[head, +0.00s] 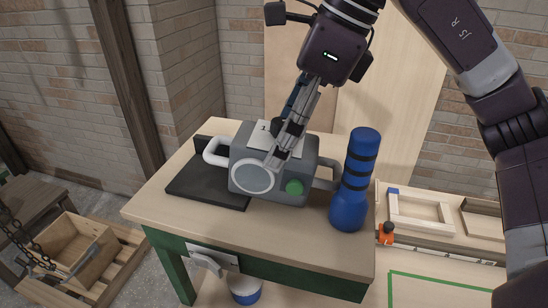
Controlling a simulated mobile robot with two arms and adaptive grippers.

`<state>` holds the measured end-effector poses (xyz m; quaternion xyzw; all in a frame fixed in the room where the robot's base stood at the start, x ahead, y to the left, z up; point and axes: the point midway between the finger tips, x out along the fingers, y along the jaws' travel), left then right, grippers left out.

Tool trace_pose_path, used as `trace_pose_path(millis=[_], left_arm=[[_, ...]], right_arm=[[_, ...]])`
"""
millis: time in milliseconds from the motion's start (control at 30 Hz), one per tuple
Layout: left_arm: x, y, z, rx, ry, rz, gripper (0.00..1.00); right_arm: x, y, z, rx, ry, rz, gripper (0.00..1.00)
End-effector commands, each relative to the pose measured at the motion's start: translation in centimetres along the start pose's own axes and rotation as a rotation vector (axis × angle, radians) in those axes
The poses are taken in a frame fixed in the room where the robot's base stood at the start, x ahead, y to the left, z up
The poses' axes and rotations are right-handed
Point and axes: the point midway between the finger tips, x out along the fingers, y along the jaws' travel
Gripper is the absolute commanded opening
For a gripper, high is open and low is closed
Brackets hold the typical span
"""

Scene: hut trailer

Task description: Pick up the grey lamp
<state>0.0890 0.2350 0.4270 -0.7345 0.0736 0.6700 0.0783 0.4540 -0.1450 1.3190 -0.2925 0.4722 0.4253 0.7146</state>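The grey lamp (309,163) sits on the wooden table top, with a round pale lens and a green knob on its front. A light handle sticks out on its left and a grey one on its right. My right gripper (277,159) comes down from above, its fingers in front of the lamp's top and upper front. The fingers overlap in this view, so I cannot tell their gap or whether they touch the lamp. They hide part of the lamp's top and a pale label there. My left gripper is not in view.
A blue bottle-shaped object with black bands (349,207) stands close to the lamp's right. A black flat panel (207,190) lies on the left of the table (290,235). Wooden frames (430,222) are at right; a wooden crate (75,250) is at lower left.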

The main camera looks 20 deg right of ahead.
Motion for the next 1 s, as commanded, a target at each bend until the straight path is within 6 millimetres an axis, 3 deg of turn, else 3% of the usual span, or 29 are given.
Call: trace_pose_path(millis=[33,200,500,1000], left_arm=[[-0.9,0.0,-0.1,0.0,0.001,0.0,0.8],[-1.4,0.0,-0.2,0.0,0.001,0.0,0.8],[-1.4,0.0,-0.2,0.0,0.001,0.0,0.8],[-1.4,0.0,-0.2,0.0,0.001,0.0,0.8]], right_arm=[[0.5,0.1,0.1,0.0,0.004,0.002,0.78],[2.9,0.1,0.0,0.0,0.002,0.001,0.78],[3.6,0.1,0.0,0.0,0.0,-0.001,0.78],[3.6,0.1,0.0,-0.001,0.0,-0.001,0.23]])
